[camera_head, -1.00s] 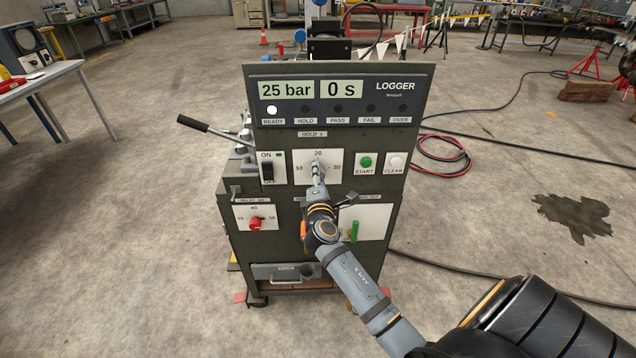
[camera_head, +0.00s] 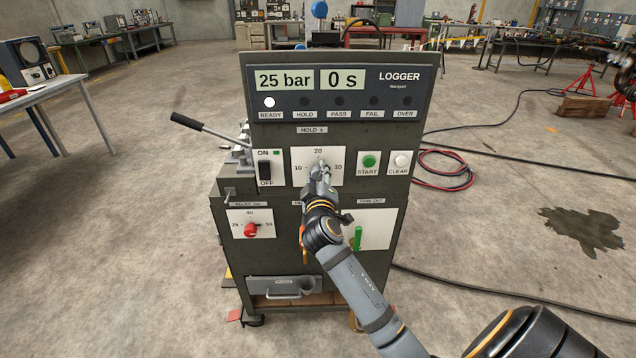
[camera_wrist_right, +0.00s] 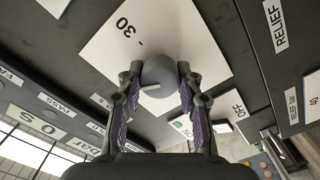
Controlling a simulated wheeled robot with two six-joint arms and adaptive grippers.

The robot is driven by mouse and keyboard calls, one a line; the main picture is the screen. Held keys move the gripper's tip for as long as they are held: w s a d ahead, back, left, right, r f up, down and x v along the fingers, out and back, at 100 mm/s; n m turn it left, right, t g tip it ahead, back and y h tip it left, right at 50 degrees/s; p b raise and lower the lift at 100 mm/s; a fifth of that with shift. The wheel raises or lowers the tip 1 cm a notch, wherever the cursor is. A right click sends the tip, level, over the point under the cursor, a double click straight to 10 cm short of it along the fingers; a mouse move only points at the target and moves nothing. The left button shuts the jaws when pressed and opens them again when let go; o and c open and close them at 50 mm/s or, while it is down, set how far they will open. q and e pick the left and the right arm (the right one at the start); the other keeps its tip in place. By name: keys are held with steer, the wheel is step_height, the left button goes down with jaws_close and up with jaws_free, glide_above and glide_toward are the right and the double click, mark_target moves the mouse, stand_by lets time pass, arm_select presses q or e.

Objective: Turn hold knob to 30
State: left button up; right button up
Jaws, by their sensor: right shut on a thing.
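The hold knob (camera_wrist_right: 158,74) is a round grey knob with a short white mark, on a white plate (camera_head: 300,178) marked 10, 20 and 30. In the wrist view, my right gripper (camera_wrist_right: 158,84) has one finger on each side of the knob and is shut on it. The white mark lies on the side toward the left finger, and the printed 30 (camera_wrist_right: 123,27) is above and left. In the head view, my right gripper (camera_head: 320,170) covers most of the knob, so its setting is hard to read. My left gripper is not in view.
The logger display (camera_head: 341,90) reads 25 bar and 0 s, with the READY lamp (camera_head: 269,102) lit. An ON/OFF switch (camera_head: 265,170) is left of the plate; START (camera_head: 369,161) and CLEAR (camera_head: 400,161) buttons are right. A red relief knob (camera_head: 250,231) sits below left.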

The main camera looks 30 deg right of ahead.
arm_select(q)
step_height(320, 180, down, 5)
steer(key=b, duration=0.5)
arm_select(e)
steer(key=m, duration=0.6)
steer(key=shift+f, duration=0.3)
steer(key=m+b, duration=0.2)
steer(key=m, duration=0.2)
steer(key=shift+m, duration=0.3)
arm_select(q)
steer(key=w+b, duration=0.1)
steer(key=w, duration=0.8)
steer(key=shift+d+r+b, duration=0.15)
steer(key=shift+r+b, duration=0.05)
steer(key=shift+b, duration=0.2)
arm_select(e)
steer(key=shift+r+m, duration=0.15)
steer(key=shift+m, duration=1.05)
arm_select(q)
steer(key=shift+w, duration=0.1)
arm_select(e)
steer(key=o, duration=1.2)
steer(key=shift+r, duration=0.1)
steer(key=shift+s, duration=0.15)
steer(key=v, duration=0.7)
steer(key=shift+s+a, duration=0.1)
steer(key=shift+s, duration=0.05)
